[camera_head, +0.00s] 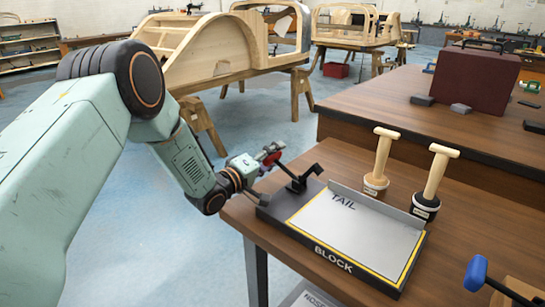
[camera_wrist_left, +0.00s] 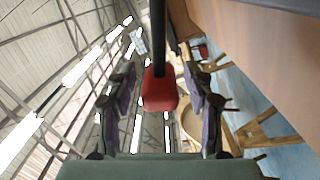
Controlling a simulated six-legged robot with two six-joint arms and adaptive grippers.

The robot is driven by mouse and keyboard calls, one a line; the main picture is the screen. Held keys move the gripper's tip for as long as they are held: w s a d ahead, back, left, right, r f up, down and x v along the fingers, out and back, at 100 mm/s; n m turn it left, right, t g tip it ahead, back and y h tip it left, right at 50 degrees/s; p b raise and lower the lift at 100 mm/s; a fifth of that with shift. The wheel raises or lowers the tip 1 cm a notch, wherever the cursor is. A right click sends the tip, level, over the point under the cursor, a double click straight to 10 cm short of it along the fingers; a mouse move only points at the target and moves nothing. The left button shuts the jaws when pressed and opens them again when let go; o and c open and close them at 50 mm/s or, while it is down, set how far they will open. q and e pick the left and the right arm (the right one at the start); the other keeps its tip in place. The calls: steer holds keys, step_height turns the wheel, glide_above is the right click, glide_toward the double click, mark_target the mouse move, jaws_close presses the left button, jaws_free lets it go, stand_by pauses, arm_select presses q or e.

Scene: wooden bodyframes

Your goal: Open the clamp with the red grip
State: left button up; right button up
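The clamp (camera_head: 300,181) is black and stands on the dark left end of a board marked TAIL and BLOCK. Its lever slants up to the left and ends in a red grip (camera_head: 271,157). My left gripper (camera_head: 263,163) is at this grip, by the table's left edge. In the left wrist view the red grip (camera_wrist_left: 159,92) lies between the two purple-padded fingers, with a visible gap on each side. The fingers are open around it. My right gripper is in neither view.
The board (camera_head: 350,240) lies on a wooden table (camera_head: 452,235). Two wooden-handled tools (camera_head: 379,160) (camera_head: 432,182) stand behind it. A blue grip (camera_head: 476,273) is at the lower right. A dark red case (camera_head: 474,78) stands on the farther table. Wooden bodyframes (camera_head: 215,50) fill the background.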

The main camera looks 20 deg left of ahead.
arm_select(q)
steer(key=shift+s+a, duration=0.1)
steer(key=v, duration=1.2)
steer(key=shift+r, duration=0.1)
stand_by(0.5)
